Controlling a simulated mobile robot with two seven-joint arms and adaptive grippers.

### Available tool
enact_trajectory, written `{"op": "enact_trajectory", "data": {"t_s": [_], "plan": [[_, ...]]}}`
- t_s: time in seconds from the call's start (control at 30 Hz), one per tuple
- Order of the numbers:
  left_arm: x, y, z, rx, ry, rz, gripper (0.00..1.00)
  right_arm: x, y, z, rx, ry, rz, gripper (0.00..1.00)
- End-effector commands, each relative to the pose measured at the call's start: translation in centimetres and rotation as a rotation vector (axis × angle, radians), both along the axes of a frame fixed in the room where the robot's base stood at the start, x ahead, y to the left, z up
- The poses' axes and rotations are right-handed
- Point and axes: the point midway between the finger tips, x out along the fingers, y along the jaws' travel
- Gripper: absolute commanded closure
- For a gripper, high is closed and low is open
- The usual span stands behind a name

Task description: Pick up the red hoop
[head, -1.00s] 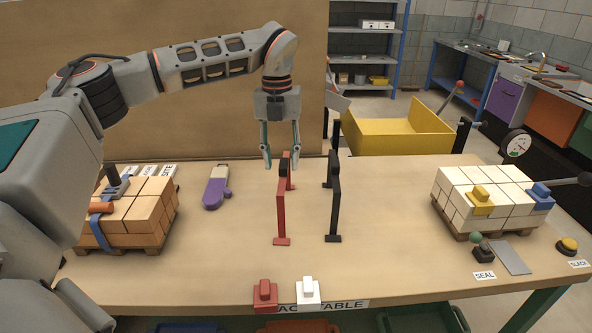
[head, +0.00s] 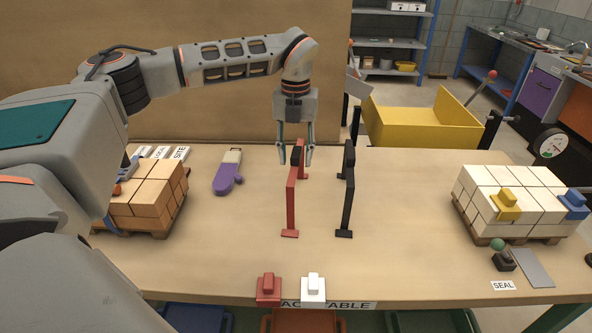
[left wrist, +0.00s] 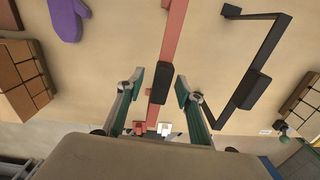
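The red hoop (head: 291,206) stands upright on the table as a thin frame, with a dark grip on its top bar. My left gripper (head: 295,161) points down over it, open, with one finger on each side of the dark grip. In the left wrist view the red hoop (left wrist: 173,38) runs between the open fingers of my left gripper (left wrist: 160,87), and its dark grip lies between the fingertips with gaps on both sides. A similar black hoop (head: 345,208) stands just to the right. My right gripper is not in view.
An orange brick stack (head: 150,200) on a pallet stands at left, a white brick stack (head: 510,200) at right. A purple mitt (head: 226,178) lies left of the hoops. Red (head: 268,291) and white (head: 313,291) blocks sit at the front edge.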

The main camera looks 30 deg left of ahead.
Motion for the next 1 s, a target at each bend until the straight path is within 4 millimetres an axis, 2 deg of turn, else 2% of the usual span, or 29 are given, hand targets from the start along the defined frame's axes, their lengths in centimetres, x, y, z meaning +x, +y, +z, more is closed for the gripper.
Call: {"op": "enact_trajectory", "data": {"t_s": [0.07,0.27,0.4,0.43,0.8,1.0], "plan": [[0.0,0.0,-0.6,-0.001,0.000,0.000,0.64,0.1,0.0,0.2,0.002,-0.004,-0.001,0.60],[0.0,0.0,-0.6,0.000,-0.002,0.000,0.64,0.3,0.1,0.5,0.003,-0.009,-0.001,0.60],[0.0,0.0,-0.6,0.000,-0.001,0.000,0.98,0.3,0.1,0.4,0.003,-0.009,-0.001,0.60],[0.0,0.0,-0.6,0.000,-0.001,0.000,1.00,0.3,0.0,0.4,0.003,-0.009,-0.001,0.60],[0.1,-0.1,-0.5,0.000,-0.001,0.000,1.00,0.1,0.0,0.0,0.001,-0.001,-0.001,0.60],[0.1,-0.1,1.0,0.000,-0.004,0.000,1.00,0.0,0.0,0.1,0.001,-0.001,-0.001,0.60]]}}
